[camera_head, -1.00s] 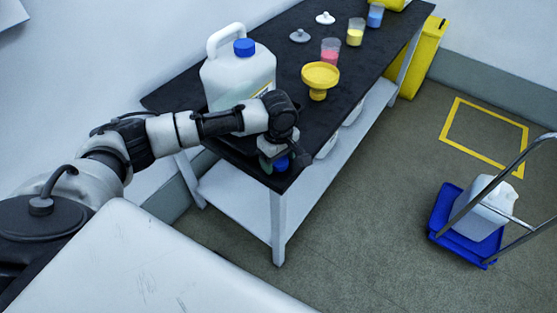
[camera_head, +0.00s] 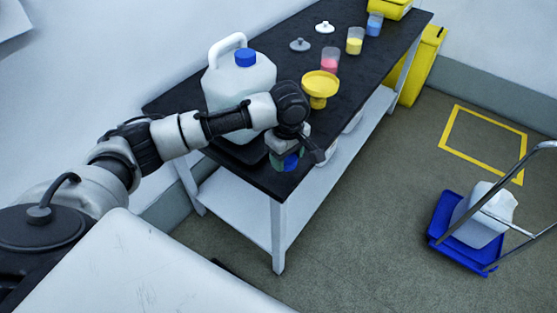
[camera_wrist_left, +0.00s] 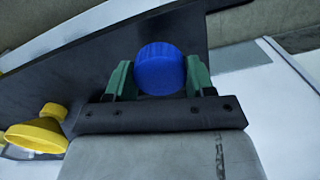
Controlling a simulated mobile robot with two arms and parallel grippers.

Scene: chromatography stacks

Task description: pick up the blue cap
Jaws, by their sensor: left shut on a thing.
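The blue cap (camera_wrist_left: 160,69) sits between the two green fingers of my left gripper (camera_wrist_left: 158,80) in the left wrist view, with a finger touching each side. In the head view my left gripper (camera_head: 286,160) is over the near corner of the black bench top, and the blue cap (camera_head: 291,162) shows partly between its fingers. I cannot tell how far the cap is above the bench. My right gripper is in neither view.
A white jug (camera_head: 236,84) with its own blue lid stands behind my left arm on the black bench (camera_head: 375,60). A yellow funnel (camera_head: 320,84) stands close beyond the gripper. Cups of pink, yellow and blue stand farther back. A blue trolley (camera_head: 455,250) carries a white container.

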